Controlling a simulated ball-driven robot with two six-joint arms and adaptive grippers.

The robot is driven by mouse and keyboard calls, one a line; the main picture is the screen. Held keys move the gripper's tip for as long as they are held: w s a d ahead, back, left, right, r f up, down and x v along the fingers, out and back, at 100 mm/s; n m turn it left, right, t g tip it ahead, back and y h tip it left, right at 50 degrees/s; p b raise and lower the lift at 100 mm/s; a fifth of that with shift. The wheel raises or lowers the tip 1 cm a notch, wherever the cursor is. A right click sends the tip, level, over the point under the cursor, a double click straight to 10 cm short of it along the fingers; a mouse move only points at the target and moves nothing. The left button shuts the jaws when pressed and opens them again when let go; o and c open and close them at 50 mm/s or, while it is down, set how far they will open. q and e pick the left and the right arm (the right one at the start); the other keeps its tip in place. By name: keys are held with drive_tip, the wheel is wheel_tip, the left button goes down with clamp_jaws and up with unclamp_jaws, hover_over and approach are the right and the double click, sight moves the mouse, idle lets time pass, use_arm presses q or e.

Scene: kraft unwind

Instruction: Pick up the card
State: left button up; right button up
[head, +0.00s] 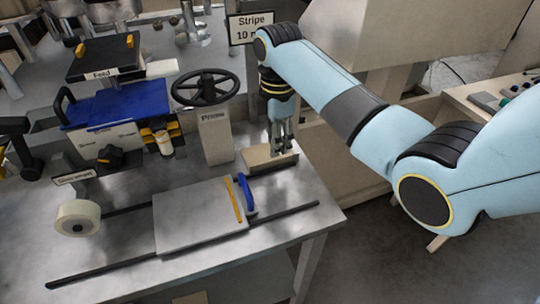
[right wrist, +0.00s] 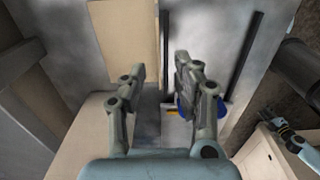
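A white, dark-edged card reading "Stripe 10 m" (head: 250,28) stands at the back, partly behind my right arm; its last letters are hidden. I cannot tell whether this or another piece is the task's card. My right gripper (head: 281,148) points down over a flat tan block (head: 268,160) near the table's right edge.
A black handwheel (head: 206,88) on a beige "Prime" post stands left of my right gripper. A pale plate (head: 195,218) with a blue handle (head: 246,194) lies between dark rails. A tape roll (head: 77,218) and a blue-topped feed unit (head: 115,108) are at left.

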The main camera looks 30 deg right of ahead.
sight(257, 158)
drive_tip(key=f, duration=0.5)
drive_tip(key=shift+w+a+f, duration=0.15)
drive_tip(key=shift+a+f, duration=0.05)
drive_tip(key=shift+f, duration=0.15)
clamp_jaws()
